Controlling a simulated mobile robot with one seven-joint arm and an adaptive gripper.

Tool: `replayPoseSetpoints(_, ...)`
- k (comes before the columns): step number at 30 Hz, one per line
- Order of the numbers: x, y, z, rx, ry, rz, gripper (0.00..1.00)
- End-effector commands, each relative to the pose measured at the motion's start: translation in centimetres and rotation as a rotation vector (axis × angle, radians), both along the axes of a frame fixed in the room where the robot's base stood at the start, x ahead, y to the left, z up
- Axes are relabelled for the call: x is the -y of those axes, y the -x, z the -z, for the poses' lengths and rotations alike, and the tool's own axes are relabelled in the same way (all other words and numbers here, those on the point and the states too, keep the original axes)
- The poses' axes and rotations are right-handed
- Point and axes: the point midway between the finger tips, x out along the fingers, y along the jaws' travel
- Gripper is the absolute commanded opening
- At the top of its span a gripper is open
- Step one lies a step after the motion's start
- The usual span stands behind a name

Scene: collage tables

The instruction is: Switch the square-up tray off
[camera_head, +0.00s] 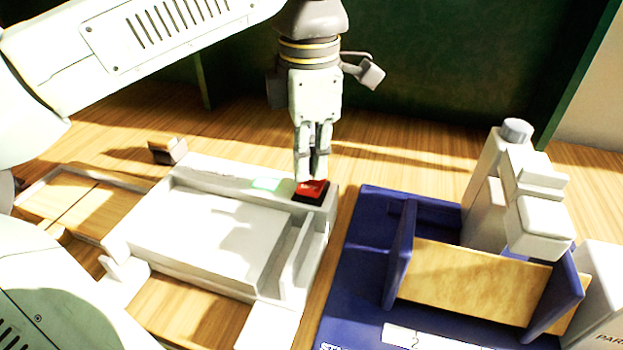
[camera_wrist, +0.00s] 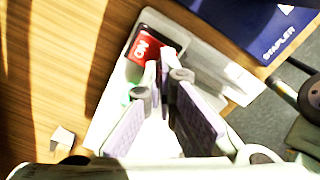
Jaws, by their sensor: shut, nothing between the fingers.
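The square-up tray (camera_head: 150,225) is a white tray on the wooden table, left of centre in the head view, with a stack of white paper (camera_head: 205,240) in it. A red rocker switch (camera_head: 312,189) in a black frame sits at its back right corner. In the wrist view the red switch (camera_wrist: 146,48) shows the letters "ON". A pale green light (camera_head: 267,184) glows left of the switch. My gripper (camera_head: 313,176) is shut and empty, pointing down with its fingertips at the switch. In the wrist view its fingertips (camera_wrist: 166,68) overlap the switch's edge; contact is hard to tell.
A blue stapler base (camera_head: 345,290) with a wooden block (camera_head: 470,283) and a grey-white machine head (camera_head: 535,215) stands to the right. A small dark-topped block (camera_head: 167,151) lies behind the tray. A wooden-bottomed tray (camera_head: 75,195) is at left. Bare table lies behind the switch.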

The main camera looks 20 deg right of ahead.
Motion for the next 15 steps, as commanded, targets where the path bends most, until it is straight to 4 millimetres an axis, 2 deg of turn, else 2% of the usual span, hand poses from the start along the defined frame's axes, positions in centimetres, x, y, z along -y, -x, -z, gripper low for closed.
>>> replayPoseSetpoints(15,0.00,0.00,0.85,0.000,0.000,0.000,0.00)
